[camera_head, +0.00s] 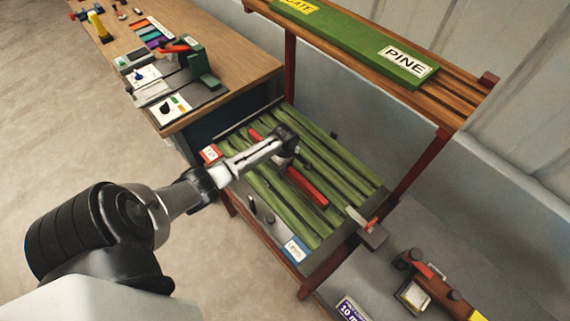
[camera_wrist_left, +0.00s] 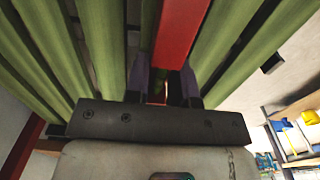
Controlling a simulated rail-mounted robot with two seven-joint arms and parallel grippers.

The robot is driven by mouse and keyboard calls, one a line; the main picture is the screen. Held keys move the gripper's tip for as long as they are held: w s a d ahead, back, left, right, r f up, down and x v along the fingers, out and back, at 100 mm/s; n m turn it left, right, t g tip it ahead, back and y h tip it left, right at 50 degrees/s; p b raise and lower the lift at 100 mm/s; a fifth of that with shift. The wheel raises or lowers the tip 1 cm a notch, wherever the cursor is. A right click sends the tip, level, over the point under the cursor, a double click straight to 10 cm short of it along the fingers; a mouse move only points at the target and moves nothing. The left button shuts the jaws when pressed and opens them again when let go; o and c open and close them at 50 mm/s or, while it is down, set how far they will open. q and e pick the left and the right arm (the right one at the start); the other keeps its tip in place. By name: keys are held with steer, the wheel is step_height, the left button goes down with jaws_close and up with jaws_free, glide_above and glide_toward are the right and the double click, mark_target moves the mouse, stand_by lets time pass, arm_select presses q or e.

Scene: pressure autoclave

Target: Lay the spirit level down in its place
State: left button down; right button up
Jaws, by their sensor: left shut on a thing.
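The red spirit level (camera_head: 307,187) is a long bar over the green slatted boards (camera_head: 262,188) of the lower rack. My left gripper (camera_head: 288,157) reaches in from the left and is shut on the level near its middle, hiding part of it. In the left wrist view the red level (camera_wrist_left: 182,35) runs up between the two fingers (camera_wrist_left: 165,85), with green boards behind it. I cannot tell whether the level touches the boards. My right gripper is not in view.
A green board labelled PINE (camera_head: 350,42) lies on the upper shelf. A wooden bench (camera_head: 235,65) with switch boxes and coloured strips stands at the upper left. A grey clamp-like part (camera_head: 371,236) sits at the rack's right corner. A red device (camera_head: 440,290) is at lower right.

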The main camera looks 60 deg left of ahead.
arm_select(q)
steer(key=shift+f, duration=0.15)
steer(key=c, duration=1)
jaws_free()
steer(key=shift+o, duration=0.2)
step_height(320, 180, up, 12)
steer(key=p, duration=0.2)
steer(key=s+d+f+m+t, duration=0.1)
steer(key=s+d+f+m, duration=0.1)
steer(key=s+d+m, duration=0.6)
steer(key=s+d+f+m, duration=0.3)
steer(key=s+d+m, duration=0.15)
steer(key=d, duration=0.65)
steer(key=s+d+r+m+t, duration=0.2)
steer(key=s+d+r+m, duration=0.5)
steer(key=s+d+m, duration=0.2)
steer(key=shift+s+d+m+t, duration=0.2)
steer(key=shift+d+m+t, duration=0.1)
steer(key=shift+d+m, duration=0.15)
steer(key=shift+r, duration=0.2)
